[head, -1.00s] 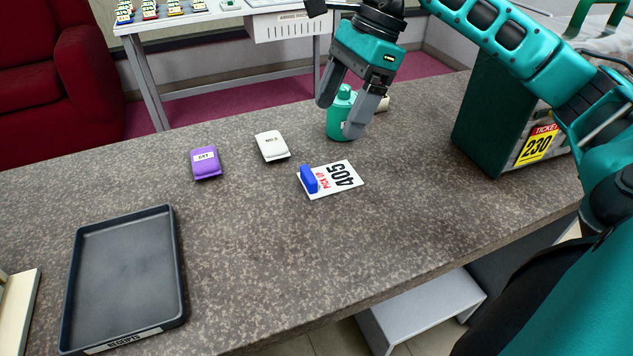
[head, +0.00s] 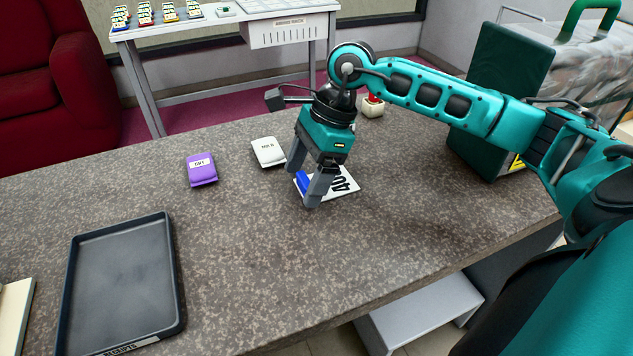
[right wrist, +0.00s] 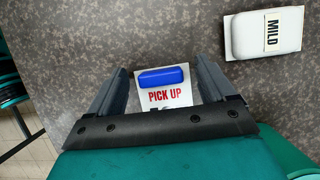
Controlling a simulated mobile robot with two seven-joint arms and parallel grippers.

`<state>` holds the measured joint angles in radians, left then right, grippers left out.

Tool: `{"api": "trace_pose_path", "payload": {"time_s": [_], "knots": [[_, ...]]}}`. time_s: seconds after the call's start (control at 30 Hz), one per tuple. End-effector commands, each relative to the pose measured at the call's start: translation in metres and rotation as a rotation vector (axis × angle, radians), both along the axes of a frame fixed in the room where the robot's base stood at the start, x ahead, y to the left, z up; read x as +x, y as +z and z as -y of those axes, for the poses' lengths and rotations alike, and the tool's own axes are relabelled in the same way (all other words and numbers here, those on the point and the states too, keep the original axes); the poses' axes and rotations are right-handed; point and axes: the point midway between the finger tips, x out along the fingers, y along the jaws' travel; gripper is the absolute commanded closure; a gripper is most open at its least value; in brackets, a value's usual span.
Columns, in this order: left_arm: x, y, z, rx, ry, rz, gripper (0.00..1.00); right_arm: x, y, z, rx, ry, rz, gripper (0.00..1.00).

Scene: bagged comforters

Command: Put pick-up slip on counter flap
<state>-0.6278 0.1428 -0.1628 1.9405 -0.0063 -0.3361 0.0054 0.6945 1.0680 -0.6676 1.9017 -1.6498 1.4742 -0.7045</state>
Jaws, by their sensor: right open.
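The pick-up slip (head: 345,184) is a white card marked PICK UP and 405, with a raised blue block (head: 302,182) at its left end. It lies flat on the speckled stone counter (head: 240,250). My right gripper (head: 303,187) points down over the slip's left end, open. In the right wrist view, the blue block (right wrist: 161,77) sits between the two fingers of my right gripper (right wrist: 161,68), with a gap on each side. The gripper hides part of the slip. My left gripper is out of view. I cannot tell which surface is the counter flap.
A white MILD packet (head: 268,152) and a purple packet (head: 201,169) lie left of the slip. A dark receipts tray (head: 172,290) is at the front left. A small pale pot (head: 373,107) stands behind my arm. The dark green ticketed box (head: 490,140) stands at the right.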

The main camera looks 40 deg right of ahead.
Motion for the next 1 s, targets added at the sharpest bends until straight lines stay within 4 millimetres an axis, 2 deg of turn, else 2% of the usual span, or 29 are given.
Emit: {"api": "trace_pose_path", "payload": {"time_s": [0.27, 0.7, 1.0], "knots": [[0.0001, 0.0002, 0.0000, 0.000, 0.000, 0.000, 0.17, 0.0004, -0.0045, -0.0015, -0.001, 0.000, 0.000, 0.17], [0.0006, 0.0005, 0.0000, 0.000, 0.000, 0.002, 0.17, 0.0004, -0.0040, -0.0014, -0.001, 0.000, 0.001, 0.58], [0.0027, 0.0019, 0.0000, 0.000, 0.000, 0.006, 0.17, 0.0008, 0.0003, -0.0015, -0.001, 0.000, 0.002, 0.60]]}}
